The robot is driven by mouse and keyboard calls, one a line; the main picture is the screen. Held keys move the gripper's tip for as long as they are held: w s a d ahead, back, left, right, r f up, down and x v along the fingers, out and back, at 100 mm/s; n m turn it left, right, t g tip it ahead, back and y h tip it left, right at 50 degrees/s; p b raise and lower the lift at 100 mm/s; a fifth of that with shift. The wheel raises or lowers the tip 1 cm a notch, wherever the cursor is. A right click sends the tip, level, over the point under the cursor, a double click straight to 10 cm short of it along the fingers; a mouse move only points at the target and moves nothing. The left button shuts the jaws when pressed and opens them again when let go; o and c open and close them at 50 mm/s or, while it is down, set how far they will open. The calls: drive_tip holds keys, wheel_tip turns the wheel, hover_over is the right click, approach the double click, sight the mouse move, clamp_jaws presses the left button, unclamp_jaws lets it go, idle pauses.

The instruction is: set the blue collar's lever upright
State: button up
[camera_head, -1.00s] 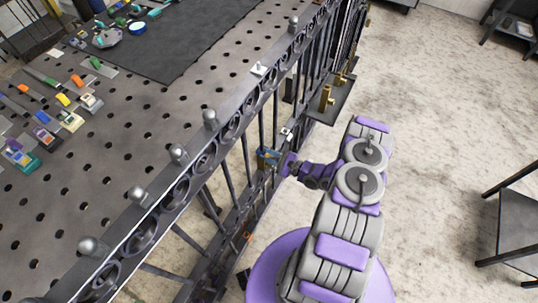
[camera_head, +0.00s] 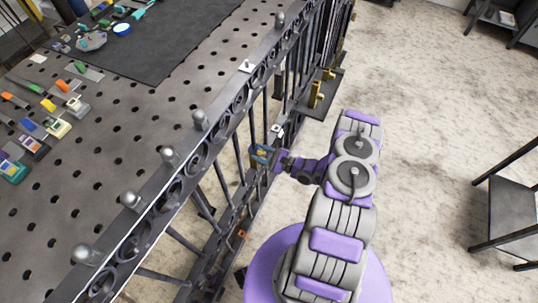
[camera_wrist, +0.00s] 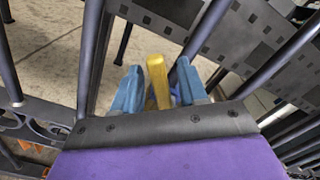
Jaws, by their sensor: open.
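In the wrist view, my gripper (camera_wrist: 158,68) has its two blue fingers apart, with a yellow lever (camera_wrist: 158,84) standing between them. I cannot tell whether either finger touches the lever. A small blue-violet patch (camera_wrist: 175,91) shows just behind the lever; it may be the blue collar, but most of it is hidden. In the head view, my gripper (camera_head: 262,154) is at the dark bars of the gate (camera_head: 222,183), with my arm reaching in from the right. The lever and collar are too small to make out there.
A perforated metal table (camera_head: 120,135) with several small coloured parts and a black mat (camera_head: 165,45) lies beyond the gate. Brass fittings (camera_head: 316,94) sit on a dark plate farther along the gate. A dark stool (camera_head: 510,215) stands at right; the floor between is clear.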

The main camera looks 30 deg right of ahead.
drive_tip(key=p+v, duration=0.3)
drive_tip(key=v, duration=1.4)
drive_tip(key=shift+d+f, duration=0.1)
